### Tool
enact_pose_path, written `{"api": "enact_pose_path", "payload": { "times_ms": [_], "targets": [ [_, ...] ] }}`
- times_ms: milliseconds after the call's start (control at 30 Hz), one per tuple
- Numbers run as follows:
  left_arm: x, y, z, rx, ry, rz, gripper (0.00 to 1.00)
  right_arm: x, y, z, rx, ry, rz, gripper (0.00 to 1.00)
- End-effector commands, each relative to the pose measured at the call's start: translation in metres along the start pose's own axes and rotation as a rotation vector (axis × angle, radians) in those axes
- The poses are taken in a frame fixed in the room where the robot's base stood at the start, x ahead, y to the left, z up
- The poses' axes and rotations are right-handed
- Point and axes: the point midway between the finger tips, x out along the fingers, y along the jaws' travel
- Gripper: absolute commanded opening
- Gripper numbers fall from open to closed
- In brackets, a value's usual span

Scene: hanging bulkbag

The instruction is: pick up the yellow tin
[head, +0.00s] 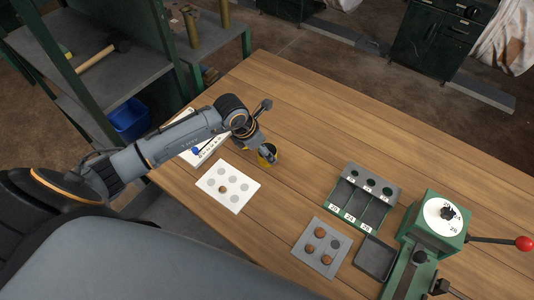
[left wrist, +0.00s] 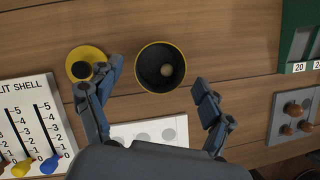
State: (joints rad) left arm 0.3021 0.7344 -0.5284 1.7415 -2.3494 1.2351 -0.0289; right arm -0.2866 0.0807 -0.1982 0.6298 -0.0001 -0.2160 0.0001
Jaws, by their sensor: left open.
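The yellow tin (head: 272,149) stands on the wooden table in the head view, partly hidden by my left gripper (head: 264,155). In the left wrist view the tin (left wrist: 141,78) shows from above, with a yellow rim, a dark inside and a small pale round thing in it. My left gripper (left wrist: 158,80) is open, with one finger left and one right of the tin, and clear space to the right finger. The left finger lies between the tin and a yellow disc with a dark knob (left wrist: 75,57). My right gripper is not in view.
A white card with grey circles (head: 236,197) lies near the tin. A white chart with sliders (left wrist: 35,115) is to the left. A green compartment tray (head: 345,210), a grey plate (head: 309,251) and a green press with a red-knobbed lever (head: 440,218) stand to the right.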

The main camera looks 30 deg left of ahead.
Motion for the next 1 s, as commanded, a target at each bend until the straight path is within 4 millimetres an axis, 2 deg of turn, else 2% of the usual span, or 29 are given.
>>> {"api": "enact_pose_path", "payload": {
  "times_ms": [67, 200, 500, 800, 833, 1000],
  "targets": [
    [0.008, -0.002, 0.003, -0.003, 0.001, -0.003, 0.80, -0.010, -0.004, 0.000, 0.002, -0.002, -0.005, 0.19],
    [0.026, 0.000, 0.002, -0.002, 0.000, -0.001, 0.80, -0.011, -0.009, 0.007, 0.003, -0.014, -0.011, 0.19],
    [0.031, 0.000, 0.002, 0.001, -0.001, 0.001, 0.78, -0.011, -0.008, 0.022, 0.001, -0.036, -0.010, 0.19],
    [0.030, 0.000, 0.002, 0.000, -0.001, 0.001, 0.17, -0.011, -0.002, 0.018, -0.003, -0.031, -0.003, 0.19],
    [0.031, 0.000, 0.002, 0.000, -0.001, 0.001, 0.13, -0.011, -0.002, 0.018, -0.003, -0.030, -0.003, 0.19],
    [0.030, 0.000, 0.002, 0.000, -0.002, 0.001, 0.13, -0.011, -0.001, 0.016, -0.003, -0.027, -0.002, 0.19]
  ]
}}
